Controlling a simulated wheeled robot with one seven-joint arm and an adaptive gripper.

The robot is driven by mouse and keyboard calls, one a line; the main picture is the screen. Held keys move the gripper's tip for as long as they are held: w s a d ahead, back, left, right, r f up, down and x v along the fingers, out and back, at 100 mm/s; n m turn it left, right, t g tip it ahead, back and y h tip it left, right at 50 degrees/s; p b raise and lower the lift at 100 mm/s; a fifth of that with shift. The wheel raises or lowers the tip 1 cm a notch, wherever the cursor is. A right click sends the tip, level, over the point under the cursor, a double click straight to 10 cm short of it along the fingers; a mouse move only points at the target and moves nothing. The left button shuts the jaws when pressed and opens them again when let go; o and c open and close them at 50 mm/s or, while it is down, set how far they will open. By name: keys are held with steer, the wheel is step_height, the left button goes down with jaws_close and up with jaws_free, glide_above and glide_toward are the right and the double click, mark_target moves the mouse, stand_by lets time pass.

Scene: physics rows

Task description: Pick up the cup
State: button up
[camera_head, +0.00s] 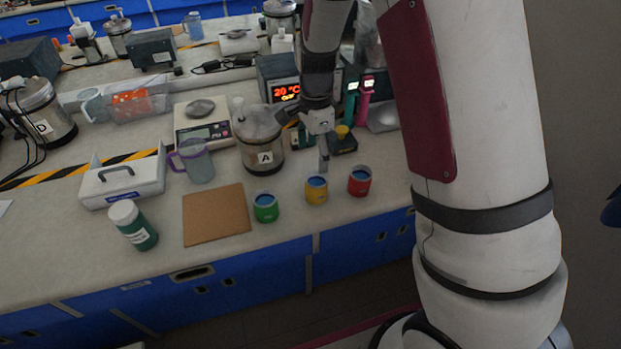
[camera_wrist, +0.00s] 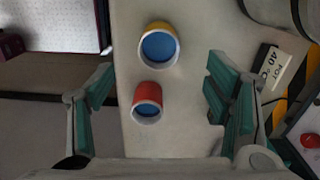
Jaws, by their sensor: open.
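Three cups stand in a row near the bench's front edge in the head view: a green cup (camera_head: 265,206), a yellow cup (camera_head: 316,189) and a red cup (camera_head: 359,181). Each looks blue inside. My gripper (camera_head: 323,160) is above and behind the yellow cup, pointing down. In the wrist view my gripper (camera_wrist: 158,100) is open, with its teal finger pads wide apart. The red cup (camera_wrist: 147,103) lies between the fingers in the picture, apart from both. The yellow cup (camera_wrist: 159,46) is just above it in the picture. The green cup is not in the wrist view.
A metal pot labelled A (camera_head: 262,155) stands behind the cups. A cork mat (camera_head: 216,214), a clear jug (camera_head: 197,162) and a green bottle (camera_head: 133,226) are to the left. The bench's front edge is close to the cups. Devices crowd the space behind my gripper.

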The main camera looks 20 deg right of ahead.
mark_target(316, 190)
step_height(316, 190, down, 8)
steer(key=shift+f, duration=0.25)
steer(key=f, duration=0.3)
steer(key=f+p, duration=0.1)
steer(key=shift+s+d+f, duration=0.1)
steer(key=shift+d+f, duration=0.1)
steer(key=shift+d, duration=0.1)
steer(key=shift+f, duration=0.55)
steer(key=c, duration=1.4)
